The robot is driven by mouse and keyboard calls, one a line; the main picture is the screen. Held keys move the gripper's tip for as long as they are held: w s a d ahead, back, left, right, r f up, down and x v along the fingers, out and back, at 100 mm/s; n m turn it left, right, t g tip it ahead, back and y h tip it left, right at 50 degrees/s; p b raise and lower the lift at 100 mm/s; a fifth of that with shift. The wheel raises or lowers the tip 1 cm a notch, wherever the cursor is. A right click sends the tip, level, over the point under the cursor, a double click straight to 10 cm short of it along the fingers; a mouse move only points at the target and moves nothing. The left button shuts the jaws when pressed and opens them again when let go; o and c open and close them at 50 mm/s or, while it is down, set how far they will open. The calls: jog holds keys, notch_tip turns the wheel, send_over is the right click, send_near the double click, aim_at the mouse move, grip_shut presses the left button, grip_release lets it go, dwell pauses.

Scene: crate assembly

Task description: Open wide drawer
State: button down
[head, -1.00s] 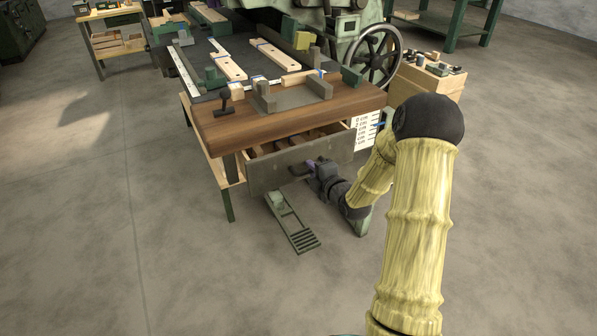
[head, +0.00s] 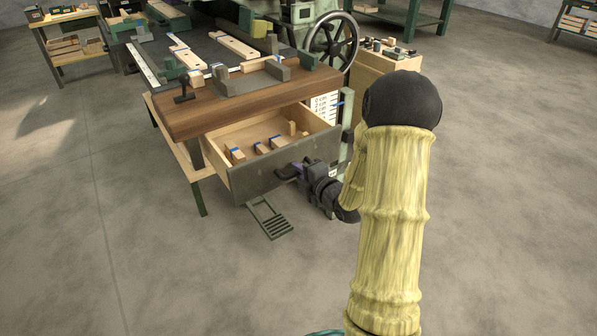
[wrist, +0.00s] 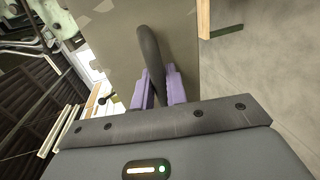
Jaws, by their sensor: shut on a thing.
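The wide drawer (head: 262,178) has a dark grey-green front and pale wooden sides. In the head view it stands well out from under the brown bench top (head: 190,112), and several small wooden blocks with blue marks show inside it. My gripper (head: 292,172) is at the right part of the drawer front. In the wrist view its purple fingers (wrist: 160,88) are shut on the dark curved handle (wrist: 150,50), one on each side. The drawer front (wrist: 110,35) fills the area behind the handle.
A green slotted pedal (head: 268,218) is on the floor below the drawer. A large handwheel (head: 332,38) and a wooden cabinet with small parts (head: 385,62) stand behind at the right. The floor in front and to the left is clear.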

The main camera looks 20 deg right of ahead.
jog(key=shift+a, duration=0.15)
jog(key=c, duration=1.5)
grip_release()
jog(key=b+v, duration=0.1)
jog(key=v, duration=0.7)
jog(key=shift+s+d+b, duration=0.3)
jog(key=shift+s+b, duration=0.1)
jog(key=b, duration=0.2)
jog(key=shift+s+d+b, duration=0.1)
jog(key=shift+s+b, duration=0.1)
jog(key=shift+b, duration=0.2)
jog(key=b, duration=0.2)
jog(key=shift+s+r+b, duration=0.1)
jog(key=shift+s+b, duration=0.25)
